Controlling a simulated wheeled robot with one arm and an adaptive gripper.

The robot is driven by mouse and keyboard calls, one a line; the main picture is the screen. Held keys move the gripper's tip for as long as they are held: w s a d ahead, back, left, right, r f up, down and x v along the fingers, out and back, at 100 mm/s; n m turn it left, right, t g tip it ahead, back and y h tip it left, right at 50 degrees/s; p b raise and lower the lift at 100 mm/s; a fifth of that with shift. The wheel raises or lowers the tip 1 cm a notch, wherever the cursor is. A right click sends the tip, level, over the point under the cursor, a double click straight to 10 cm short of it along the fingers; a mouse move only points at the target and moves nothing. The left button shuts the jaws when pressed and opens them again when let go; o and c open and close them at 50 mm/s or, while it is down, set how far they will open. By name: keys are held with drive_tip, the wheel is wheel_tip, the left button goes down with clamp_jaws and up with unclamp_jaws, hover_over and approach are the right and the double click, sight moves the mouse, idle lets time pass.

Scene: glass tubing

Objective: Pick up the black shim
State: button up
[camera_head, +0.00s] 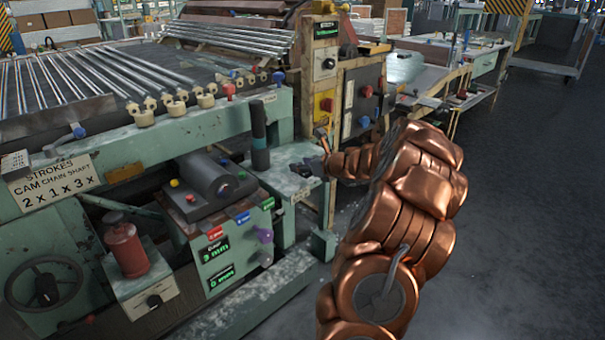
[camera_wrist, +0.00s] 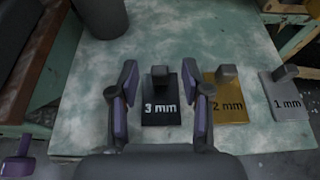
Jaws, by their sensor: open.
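The black shim (camera_wrist: 161,110) is a flat plate marked "3 mm" with a dark upright knob at its far end. It lies on the worn pale-green shelf (camera_wrist: 225,50) in the wrist view. My gripper (camera_wrist: 159,76) is open and empty, with one finger on each side of the black shim. The fingers look apart from it; their height above the shelf is hard to tell. In the head view my gripper (camera_head: 317,165) is over the small shelf, and the black shim cannot be made out there.
A brass-coloured "2 mm" shim (camera_wrist: 227,100) lies just right of the black one, close to my right finger. A grey "1 mm" shim (camera_wrist: 284,98) lies further right, near the shelf edge. A dark cylinder (camera_wrist: 101,14) stands at the far left. The shelf's far middle is clear.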

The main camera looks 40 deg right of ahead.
drive_tip(key=shift+w, duration=0.2)
clamp_jaws()
idle(0.3)
